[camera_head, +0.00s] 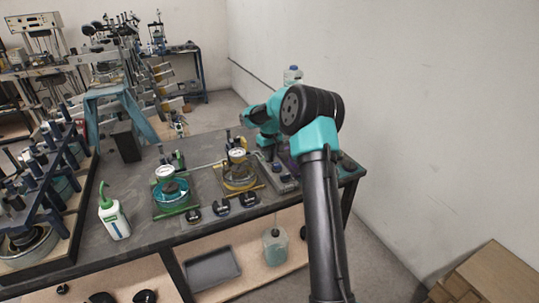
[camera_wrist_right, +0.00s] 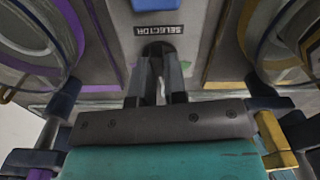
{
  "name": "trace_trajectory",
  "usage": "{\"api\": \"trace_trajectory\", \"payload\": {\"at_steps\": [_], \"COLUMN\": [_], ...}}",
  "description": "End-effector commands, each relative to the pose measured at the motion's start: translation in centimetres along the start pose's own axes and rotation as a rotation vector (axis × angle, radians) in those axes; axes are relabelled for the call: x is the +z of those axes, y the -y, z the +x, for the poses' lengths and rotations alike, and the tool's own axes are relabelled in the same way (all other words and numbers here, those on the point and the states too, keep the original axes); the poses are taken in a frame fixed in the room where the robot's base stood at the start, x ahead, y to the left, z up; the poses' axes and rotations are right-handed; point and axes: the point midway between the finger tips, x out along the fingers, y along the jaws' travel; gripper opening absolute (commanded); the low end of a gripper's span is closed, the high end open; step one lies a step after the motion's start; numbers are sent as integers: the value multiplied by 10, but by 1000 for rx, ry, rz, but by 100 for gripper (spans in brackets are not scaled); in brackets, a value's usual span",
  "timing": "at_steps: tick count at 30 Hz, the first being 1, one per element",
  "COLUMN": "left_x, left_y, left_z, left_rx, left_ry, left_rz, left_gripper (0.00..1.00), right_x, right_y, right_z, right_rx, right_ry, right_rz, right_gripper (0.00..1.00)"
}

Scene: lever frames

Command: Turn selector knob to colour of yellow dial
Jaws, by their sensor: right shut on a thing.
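A round station with a yellow ring (camera_head: 239,177) and a white-faced gauge stands on the bench in the head view. A similar station with a teal ring (camera_head: 172,193) is to its left. A grey box (camera_head: 283,183) sits to the right of the yellow one. In the right wrist view, a label reading SELECTOR (camera_wrist_right: 158,30) lies just beyond the dark selector knob (camera_wrist_right: 158,48). My right gripper (camera_wrist_right: 159,75) is shut on the knob, which is mostly hidden between its fingers; the knob's pointing direction cannot be told. My left gripper does not show.
A white bottle with a green cap (camera_head: 113,218) stands at the bench's left. Several small black parts lie along the front edge. A grey tray (camera_head: 212,268) and a clear jug (camera_head: 275,246) are on the lower shelf. A wall is close on the right.

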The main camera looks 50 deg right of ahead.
Motion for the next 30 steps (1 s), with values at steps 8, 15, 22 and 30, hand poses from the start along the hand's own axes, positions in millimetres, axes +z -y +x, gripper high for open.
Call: {"api": "trace_trajectory", "payload": {"at_steps": [8,15,22,30], "left_x": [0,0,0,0], "left_y": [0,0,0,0], "left_z": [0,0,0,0], "left_rx": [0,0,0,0], "left_ry": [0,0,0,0], "left_rz": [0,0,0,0], "left_gripper": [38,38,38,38], "right_x": [0,0,0,0], "right_y": [0,0,0,0], "right_z": [0,-1,-1,0], "right_rx": [0,0,0,0], "right_ry": [0,0,0,0], "right_rz": [120,145,144,144], "right_gripper": [0,0,0,35]}}
